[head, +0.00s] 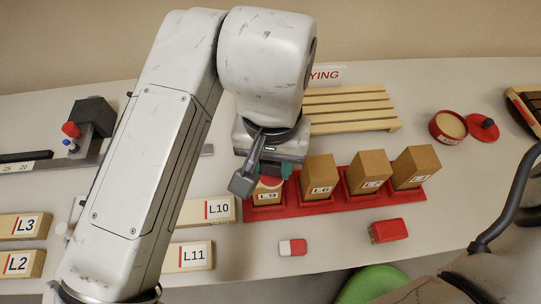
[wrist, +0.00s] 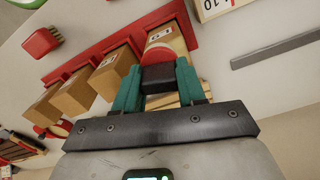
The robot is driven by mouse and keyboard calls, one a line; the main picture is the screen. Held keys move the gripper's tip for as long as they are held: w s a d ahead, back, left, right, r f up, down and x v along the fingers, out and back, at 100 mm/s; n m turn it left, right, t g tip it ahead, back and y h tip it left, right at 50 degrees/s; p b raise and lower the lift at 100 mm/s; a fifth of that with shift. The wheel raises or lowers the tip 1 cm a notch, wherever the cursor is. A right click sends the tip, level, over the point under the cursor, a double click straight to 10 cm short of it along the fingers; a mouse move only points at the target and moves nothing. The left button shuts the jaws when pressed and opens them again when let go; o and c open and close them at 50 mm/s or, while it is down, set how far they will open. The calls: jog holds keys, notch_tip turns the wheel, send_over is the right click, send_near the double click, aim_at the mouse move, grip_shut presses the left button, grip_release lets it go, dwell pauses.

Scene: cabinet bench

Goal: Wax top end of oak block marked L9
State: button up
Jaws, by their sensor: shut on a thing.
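The oak block L9 (head: 268,197) stands upright at the left end of the red rack (head: 322,205), its label facing front. In the wrist view its labelled side (wrist: 172,38) shows beyond my gripper. My gripper (wrist: 157,76), with teal fingers, is shut on a dark applicator handle (wrist: 158,78). A round red-edged pad (wrist: 160,54) shows at the handle's far end, over L9's top end. In the head view my gripper (head: 270,172) is right above L9. Whether the pad touches the wood is hidden. An open red tin of tan wax (head: 449,127) stands at the back right.
Several more oak blocks, including L6 (head: 320,178), stand in the rack to the right of L9. A slatted drying rack (head: 345,108) lies behind. A red brush (head: 388,230) and a red-and-white eraser-like piece (head: 292,247) lie in front. Labelled pieces lie at left.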

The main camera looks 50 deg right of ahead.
jog(key=shift+w+a, duration=0.8)
jog(key=shift+d+p, duration=0.55)
jog(key=shift+d, duration=1.25)
jog(key=shift+a, duration=0.15)
jog(key=shift+a, duration=0.8)
jog(key=shift+r, duration=0.15)
notch_tip(320, 180, up, 6)
jog(key=p, duration=0.5)
